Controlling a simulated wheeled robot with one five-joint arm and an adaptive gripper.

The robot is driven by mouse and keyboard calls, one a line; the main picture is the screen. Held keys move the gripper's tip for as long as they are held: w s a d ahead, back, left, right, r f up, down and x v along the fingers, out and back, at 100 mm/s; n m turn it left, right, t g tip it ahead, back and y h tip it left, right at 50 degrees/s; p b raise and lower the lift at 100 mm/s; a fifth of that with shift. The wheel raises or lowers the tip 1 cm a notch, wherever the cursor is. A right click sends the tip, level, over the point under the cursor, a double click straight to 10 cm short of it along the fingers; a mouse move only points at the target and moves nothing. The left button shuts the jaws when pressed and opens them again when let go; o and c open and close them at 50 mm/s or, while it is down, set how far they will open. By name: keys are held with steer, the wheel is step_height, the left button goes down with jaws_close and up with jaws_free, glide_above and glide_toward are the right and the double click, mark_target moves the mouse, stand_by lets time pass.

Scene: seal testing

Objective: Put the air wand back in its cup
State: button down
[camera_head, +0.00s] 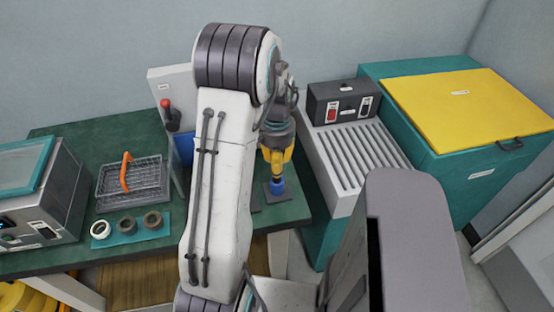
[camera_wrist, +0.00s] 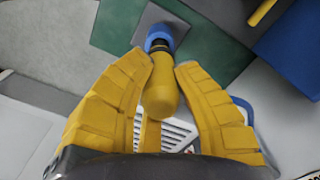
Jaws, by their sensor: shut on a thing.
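The air wand has a yellow handle (camera_wrist: 160,95) and a darker section towards its far end in the wrist view. My gripper (camera_wrist: 163,64) has its yellow fingers on either side of the handle and is shut on it. A blue ring-shaped cup (camera_wrist: 159,38) sits on a grey plate at the wand's far end. In the head view, my gripper (camera_head: 277,165) is directly above the blue cup (camera_head: 277,187), near the bench's right edge. The wand's far end overlaps the cup's mouth. I cannot tell whether it is inside or just above.
The green bench (camera_head: 75,145) holds a wire basket (camera_head: 130,180) with an orange handle, several tape rolls (camera_head: 127,225) and a grey machine at left. A lever press (camera_head: 172,115) stands behind my arm. A slatted grey unit (camera_head: 360,155) and a yellow-lidded teal tank (camera_head: 465,105) are at right.

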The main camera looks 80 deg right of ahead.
steer(key=shift+f+b, duration=0.5)
steer(key=shift+f, duration=0.1)
stand_by(0.7)
steer(key=c, duration=1)
jaws_free()
steer(key=shift+c, duration=0.2)
steer(key=shift+r+p, duration=4)
steer(key=shift+r, duration=1.35)
